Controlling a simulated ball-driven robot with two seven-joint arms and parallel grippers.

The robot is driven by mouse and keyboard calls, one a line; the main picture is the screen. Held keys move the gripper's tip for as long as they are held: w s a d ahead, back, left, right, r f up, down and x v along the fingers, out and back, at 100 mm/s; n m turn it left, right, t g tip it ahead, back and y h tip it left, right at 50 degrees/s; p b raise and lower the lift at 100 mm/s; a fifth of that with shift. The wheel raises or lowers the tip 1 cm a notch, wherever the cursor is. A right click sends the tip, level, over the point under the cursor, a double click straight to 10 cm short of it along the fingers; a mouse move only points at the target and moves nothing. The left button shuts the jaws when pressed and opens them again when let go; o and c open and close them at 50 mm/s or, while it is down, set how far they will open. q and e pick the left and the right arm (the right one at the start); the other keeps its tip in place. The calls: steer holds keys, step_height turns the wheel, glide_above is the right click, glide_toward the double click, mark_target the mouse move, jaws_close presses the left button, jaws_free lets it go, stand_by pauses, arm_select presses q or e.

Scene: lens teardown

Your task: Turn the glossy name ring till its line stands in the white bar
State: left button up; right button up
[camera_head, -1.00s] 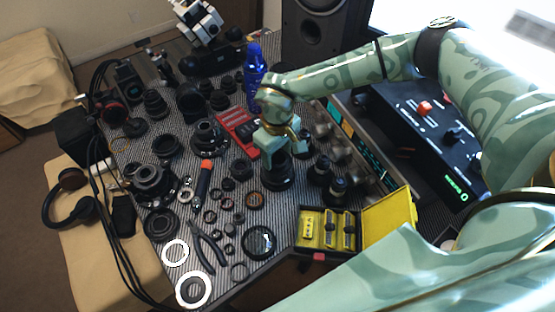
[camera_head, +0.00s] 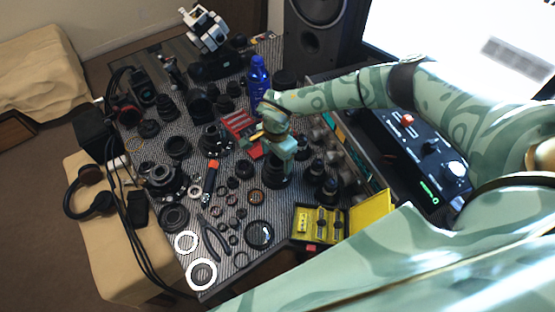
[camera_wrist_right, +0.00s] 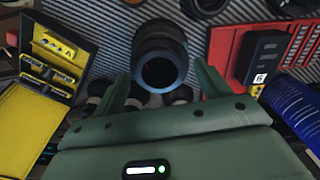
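A black lens barrel (camera_head: 276,179) stands upright on the striped mat, just under my right gripper (camera_head: 281,159). In the right wrist view the same barrel (camera_wrist_right: 160,46) shows its dark round opening, between and beyond the fingertips of my right gripper (camera_wrist_right: 161,70). The fingers are apart, with a visible gap on each side of the barrel. The glossy name ring, its line and the white bar cannot be made out; the gripper covers part of the barrel in the head view. My left gripper is not in view.
A yellow case (camera_head: 318,224) stands open near the front edge. A red tray (camera_head: 238,121) and a blue bottle (camera_head: 257,78) stand behind the gripper. Several lens parts, pliers (camera_head: 213,240) and white rings (camera_head: 201,274) crowd the mat's left. A black control box (camera_head: 425,150) is right.

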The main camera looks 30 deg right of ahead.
steer(key=shift+f, duration=0.1)
step_height(320, 180, up, 16)
steer(key=p, duration=0.3)
stand_by(0.3)
